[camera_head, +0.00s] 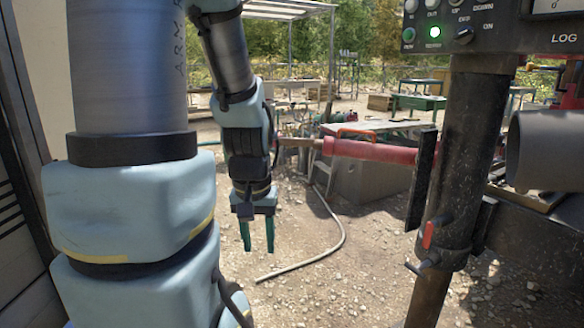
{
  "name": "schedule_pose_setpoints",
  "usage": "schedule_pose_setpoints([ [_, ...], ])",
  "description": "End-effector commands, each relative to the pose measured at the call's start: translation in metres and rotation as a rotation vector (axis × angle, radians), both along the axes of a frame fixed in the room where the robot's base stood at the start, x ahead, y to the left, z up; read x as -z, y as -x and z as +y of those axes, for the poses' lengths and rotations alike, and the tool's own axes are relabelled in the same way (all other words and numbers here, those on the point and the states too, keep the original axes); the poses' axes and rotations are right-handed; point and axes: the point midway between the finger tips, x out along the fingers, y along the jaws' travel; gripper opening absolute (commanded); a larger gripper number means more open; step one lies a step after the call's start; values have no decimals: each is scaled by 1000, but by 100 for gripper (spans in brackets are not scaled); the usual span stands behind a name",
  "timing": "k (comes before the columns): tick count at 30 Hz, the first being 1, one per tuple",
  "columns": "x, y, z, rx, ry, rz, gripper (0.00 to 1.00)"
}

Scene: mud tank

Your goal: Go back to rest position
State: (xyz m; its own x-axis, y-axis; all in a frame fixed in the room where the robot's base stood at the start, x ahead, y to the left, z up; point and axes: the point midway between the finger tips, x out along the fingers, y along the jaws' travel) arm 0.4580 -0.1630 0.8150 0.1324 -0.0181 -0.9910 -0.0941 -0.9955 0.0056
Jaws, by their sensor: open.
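My gripper (257,236) hangs from my arm a little left of the middle of the view, pointing down. Its two teal fingers are apart with nothing between them, above the gravel ground. My arm's large blue and grey links fill the left side of the view. No object is held.
A dark post (465,160) stands at right with a control panel (490,28) on top; a green light is lit. A red cylinder (372,151) reaches toward it from a concrete block (362,180). A pale hose (322,250) lies on open gravel. Tables stand behind.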

Motion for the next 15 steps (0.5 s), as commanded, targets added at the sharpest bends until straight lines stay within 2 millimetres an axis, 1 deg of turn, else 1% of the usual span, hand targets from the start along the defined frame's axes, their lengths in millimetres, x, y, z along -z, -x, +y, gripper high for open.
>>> schedule_pose_setpoints([
  [1, -22, 0, 0, 1, 0, -1, 45],
  [5, -52, 0, 0, 3, -1, -2, 45],
  [9, -88, -1, 0, 4, -1, -3, 45],
  [12, -109, -1, 0, 5, -1, -4, 45],
  [15, -120, -1, 0, 5, -1, -4, 45],
])
